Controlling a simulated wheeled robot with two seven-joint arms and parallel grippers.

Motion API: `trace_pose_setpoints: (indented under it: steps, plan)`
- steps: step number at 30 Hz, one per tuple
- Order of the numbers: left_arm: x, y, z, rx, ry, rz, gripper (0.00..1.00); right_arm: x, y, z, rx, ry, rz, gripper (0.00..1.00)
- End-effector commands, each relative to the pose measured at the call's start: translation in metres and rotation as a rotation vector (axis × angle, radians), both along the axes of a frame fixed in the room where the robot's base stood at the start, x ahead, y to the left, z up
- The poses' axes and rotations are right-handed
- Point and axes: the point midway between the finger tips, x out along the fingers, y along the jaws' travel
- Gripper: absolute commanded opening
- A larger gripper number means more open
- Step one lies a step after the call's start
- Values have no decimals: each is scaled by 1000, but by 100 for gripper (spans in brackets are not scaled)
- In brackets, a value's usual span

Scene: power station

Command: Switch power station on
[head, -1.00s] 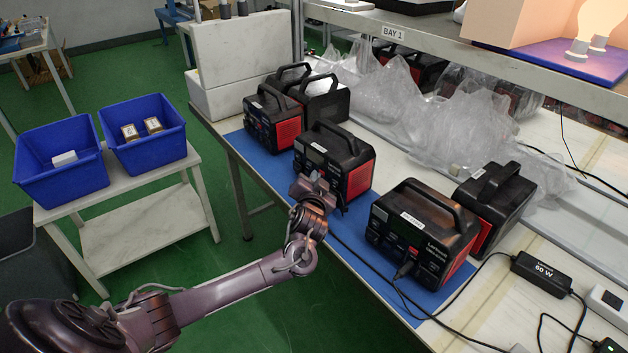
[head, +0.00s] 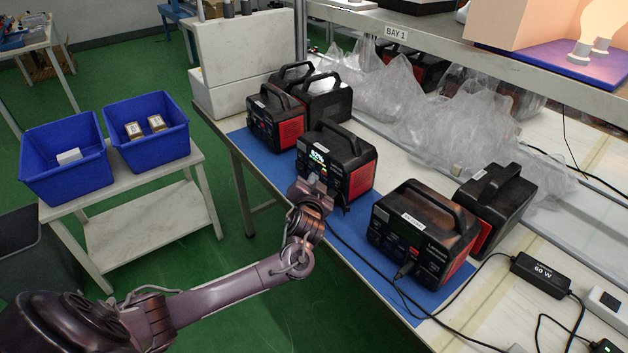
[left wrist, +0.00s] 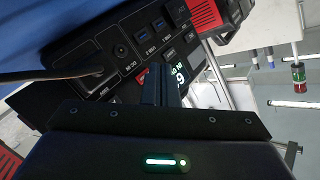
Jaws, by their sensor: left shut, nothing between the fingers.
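The black power station (head: 338,155) with red side panels and a top handle stands in the middle of the blue mat, its front toward my arm. Its screen (head: 319,155) is lit, with a white percentage readout and small coloured marks. My left gripper (head: 313,183) is at the lower front of this station, its fingers shut and empty. In the left wrist view the shut fingers (left wrist: 161,85) point at the front panel (left wrist: 130,45), beside sockets and the lit display (left wrist: 181,75). Whether the tips touch the panel cannot be told. My right gripper is not in view.
Another station (head: 425,228) with a cable plugged into its front stands to the right. More stations (head: 275,118) stand at the back left. A charger brick (head: 541,271) and cables lie on the bench. Blue bins (head: 66,182) sit on a side table.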

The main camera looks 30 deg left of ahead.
Motion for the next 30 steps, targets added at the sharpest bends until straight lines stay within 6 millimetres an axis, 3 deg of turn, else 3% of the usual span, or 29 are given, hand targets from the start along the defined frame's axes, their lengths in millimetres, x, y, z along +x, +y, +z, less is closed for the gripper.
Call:
trace_pose_setpoints:
  steps: [18, 30]
  plan:
    - [-52, 18, 2, 0, 2, 1, 0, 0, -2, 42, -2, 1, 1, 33]
    - [-57, 20, 0, -1, 0, 0, 0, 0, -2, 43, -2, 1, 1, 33]
